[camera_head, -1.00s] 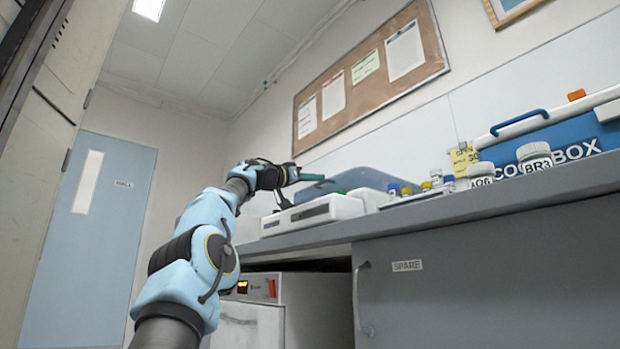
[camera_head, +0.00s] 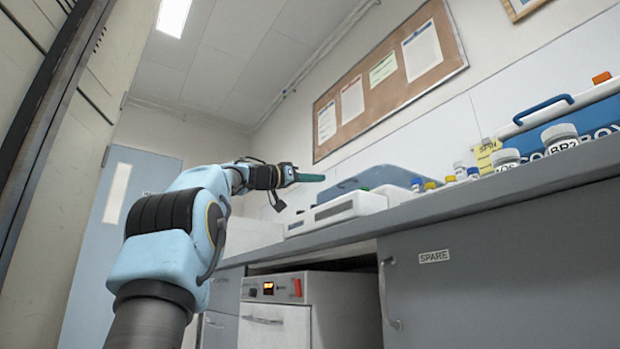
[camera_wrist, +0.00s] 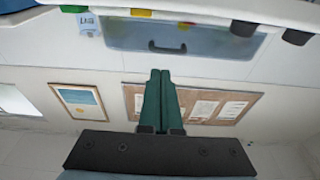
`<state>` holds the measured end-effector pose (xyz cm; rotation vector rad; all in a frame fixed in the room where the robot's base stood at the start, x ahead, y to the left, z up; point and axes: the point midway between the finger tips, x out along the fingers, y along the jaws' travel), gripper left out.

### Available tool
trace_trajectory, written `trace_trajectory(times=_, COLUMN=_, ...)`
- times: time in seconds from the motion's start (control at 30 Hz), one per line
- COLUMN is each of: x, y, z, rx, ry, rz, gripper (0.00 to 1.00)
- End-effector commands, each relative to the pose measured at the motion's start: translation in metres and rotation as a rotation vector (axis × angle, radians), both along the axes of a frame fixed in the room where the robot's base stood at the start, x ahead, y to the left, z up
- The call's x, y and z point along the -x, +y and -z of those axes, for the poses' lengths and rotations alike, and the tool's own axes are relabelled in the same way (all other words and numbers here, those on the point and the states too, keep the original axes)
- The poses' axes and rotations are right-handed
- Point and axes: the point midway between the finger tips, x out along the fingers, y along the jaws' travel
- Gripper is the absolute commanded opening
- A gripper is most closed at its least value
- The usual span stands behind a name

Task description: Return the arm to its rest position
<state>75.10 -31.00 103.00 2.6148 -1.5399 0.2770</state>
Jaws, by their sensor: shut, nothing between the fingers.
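My arm reaches up from the bottom left in the head view, bent at its elbow. My gripper (camera_head: 312,178) is at its end, with green fingers pointing right, level above the left end of the counter and over the white device. It holds nothing. In the wrist view my gripper (camera_wrist: 160,76) shows its two green fingers side by side and shut, with the cork board behind them.
The grey counter (camera_head: 440,205) runs along the right, with a white device (camera_head: 335,210), a blue-grey bin (camera_head: 385,178), labelled jars (camera_head: 560,140) and a cool box (camera_head: 590,112). A tall cabinet (camera_head: 60,120) stands close at left. A machine (camera_head: 275,318) sits under the counter.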

Motion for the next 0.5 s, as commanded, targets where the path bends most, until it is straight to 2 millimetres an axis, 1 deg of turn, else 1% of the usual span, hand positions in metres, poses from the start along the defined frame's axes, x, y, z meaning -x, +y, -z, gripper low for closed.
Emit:
trace_trajectory(times=0.2, x=0.007, y=0.013, z=-0.001, rx=0.006, ry=-0.004, rz=-0.005, gripper=0.00)
trace_trajectory(times=0.4, x=0.009, y=0.017, z=-0.002, rx=0.010, ry=-0.007, rz=-0.006, gripper=0.00)
trace_trajectory(times=0.47, x=0.009, y=0.017, z=-0.005, rx=0.010, ry=-0.007, rz=-0.006, gripper=0.00)
trace_trajectory(times=0.5, x=0.009, y=0.017, z=-0.010, rx=0.010, ry=-0.008, rz=-0.005, gripper=0.00)
